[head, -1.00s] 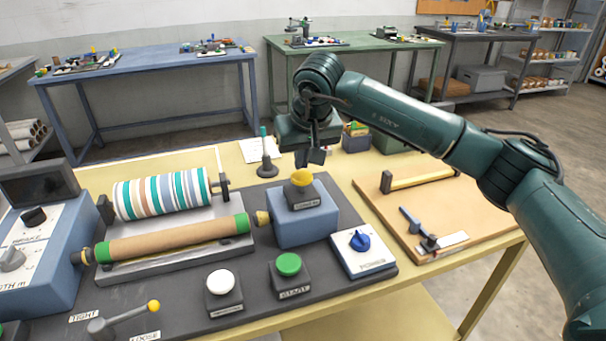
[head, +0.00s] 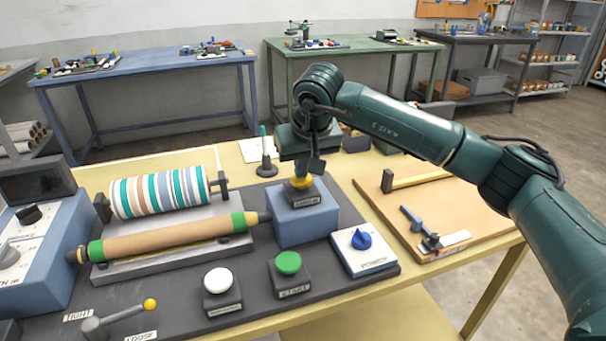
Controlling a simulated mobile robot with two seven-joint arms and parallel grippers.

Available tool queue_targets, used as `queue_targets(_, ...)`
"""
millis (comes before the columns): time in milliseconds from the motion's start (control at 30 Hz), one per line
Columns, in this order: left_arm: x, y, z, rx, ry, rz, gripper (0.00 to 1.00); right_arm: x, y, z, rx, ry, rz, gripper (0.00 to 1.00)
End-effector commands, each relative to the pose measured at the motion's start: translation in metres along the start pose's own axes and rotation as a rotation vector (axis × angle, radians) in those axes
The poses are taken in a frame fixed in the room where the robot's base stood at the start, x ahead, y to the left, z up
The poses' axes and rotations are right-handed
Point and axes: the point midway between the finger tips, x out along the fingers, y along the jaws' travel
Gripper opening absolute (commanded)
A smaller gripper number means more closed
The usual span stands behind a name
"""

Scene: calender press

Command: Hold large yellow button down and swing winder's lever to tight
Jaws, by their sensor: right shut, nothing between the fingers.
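The large yellow button (head: 301,183) sits on a dark block on top of the blue box (head: 303,226). My right gripper (head: 310,168) is shut and empty. It points down at the button, with its fingertips at the button's top and partly covering it; contact looks likely but I cannot be sure. The winder's lever (head: 127,314) is grey with a yellow ball (head: 150,305) at its end. It points right, over the "loose" label (head: 142,335) and away from the "tight" label (head: 77,316). My left gripper is not in view.
A brown roll (head: 165,238) with green ends lies before a striped roll (head: 160,193). A white button (head: 218,281), a green button (head: 288,263) and a blue knob (head: 361,240) stand in front.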

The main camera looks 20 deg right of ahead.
Motion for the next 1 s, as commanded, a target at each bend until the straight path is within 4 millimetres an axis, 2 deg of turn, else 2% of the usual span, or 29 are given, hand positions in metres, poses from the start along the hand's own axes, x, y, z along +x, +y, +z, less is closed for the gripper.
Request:
queue_targets(200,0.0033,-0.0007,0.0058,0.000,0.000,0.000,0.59,0.0110,0.0002,0.0058,-0.001,-0.007,0.002,0.00)
queue_targets(967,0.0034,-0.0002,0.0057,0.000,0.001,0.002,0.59,0.0138,0.0000,0.0082,-0.002,-0.014,0.003,0.00)
queue_targets(1000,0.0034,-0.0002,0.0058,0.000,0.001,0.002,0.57,0.0140,0.0000,0.0083,-0.002,-0.015,0.003,0.00)
